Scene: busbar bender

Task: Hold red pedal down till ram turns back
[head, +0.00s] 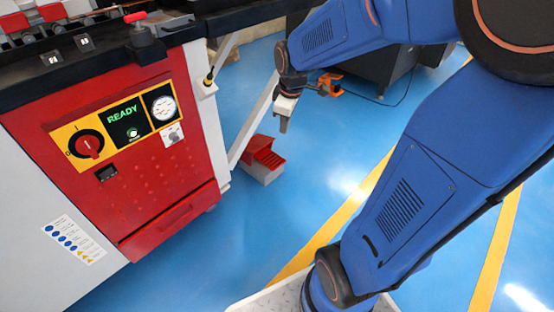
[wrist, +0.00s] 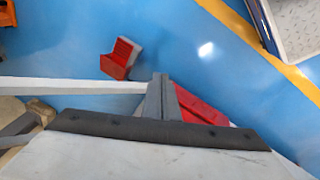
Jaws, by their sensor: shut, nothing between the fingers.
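The red pedal (head: 266,152) stands on the blue floor beside the machine, on a light grey base. In the wrist view the pedal (wrist: 122,56) shows above and left of my fingertips, with its ribbed tread in view. My gripper (head: 283,129) is shut and empty, pointing down in the air above the pedal and apart from it. The shut fingers also show in the wrist view (wrist: 160,76). The machine's display (head: 127,122) reads READY in green. I cannot make out the ram.
The red machine cabinet (head: 165,180) stands left of the pedal. A pale slanted strut (head: 254,121) runs down near the pedal and my gripper. Open blue floor (head: 262,215) lies in front, with a yellow line (head: 335,221) to the right.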

